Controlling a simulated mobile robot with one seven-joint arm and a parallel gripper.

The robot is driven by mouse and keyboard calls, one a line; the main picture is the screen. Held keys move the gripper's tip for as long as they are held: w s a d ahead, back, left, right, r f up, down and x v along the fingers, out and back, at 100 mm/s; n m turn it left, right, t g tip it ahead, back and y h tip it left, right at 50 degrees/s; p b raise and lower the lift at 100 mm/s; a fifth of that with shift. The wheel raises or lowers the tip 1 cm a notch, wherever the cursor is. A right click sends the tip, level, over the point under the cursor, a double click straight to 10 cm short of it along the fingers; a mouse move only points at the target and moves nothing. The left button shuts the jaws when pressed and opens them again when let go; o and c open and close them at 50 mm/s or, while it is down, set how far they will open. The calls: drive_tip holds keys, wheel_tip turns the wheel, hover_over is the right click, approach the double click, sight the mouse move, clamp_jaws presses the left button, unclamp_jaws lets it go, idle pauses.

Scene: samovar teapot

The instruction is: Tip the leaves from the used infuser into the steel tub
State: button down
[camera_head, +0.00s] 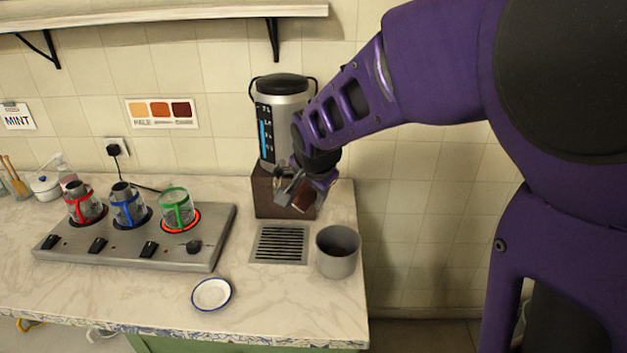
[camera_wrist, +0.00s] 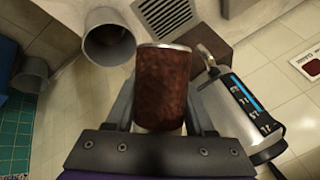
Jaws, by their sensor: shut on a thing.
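My gripper (camera_head: 298,190) is shut on the used infuser (camera_wrist: 162,88), a brown-red cylinder with a silver rim. The infuser also shows in the head view (camera_head: 304,198), tilted, in front of the urn's wooden base. In the wrist view its side is seen between the two fingers, rim end away from the palm; its inside is hidden. A grey steel tub (camera_head: 338,251) stands on the counter at the front right, below and right of the infuser. The tub also shows in the wrist view (camera_wrist: 124,53), apart from the infuser.
The steel urn (camera_head: 282,100) stands behind my gripper on a dark wooden block (camera_head: 265,190). A drain grate (camera_head: 280,243) lies left of the tub. A hotplate (camera_head: 190,255) holds three glasses with coloured holders. A small white dish (camera_head: 211,293) lies in front.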

drive_tip(key=shift+f+t+h+b, duration=0.25)
drive_tip(key=shift+t+h+b, duration=0.25)
drive_tip(key=shift+b, duration=1.15)
drive_tip(key=n+t+h+b, duration=0.1)
drive_tip(key=b, duration=0.4)
drive_tip(key=shift+r+b, duration=0.15)
drive_tip(key=shift+b, duration=0.25)
drive_tip(key=shift+h+b, duration=0.3)
drive_tip(key=shift+r+n+t+h, duration=0.4)
drive_tip(key=shift+t+h, duration=0.2)
drive_tip(key=shift+t, duration=0.3)
drive_tip(key=shift+r+n+t+h, duration=0.25)
drive_tip(key=shift+n+t+h, duration=0.35)
drive_tip(key=shift+t+h, duration=0.65)
drive_tip(key=shift+f, duration=0.1)
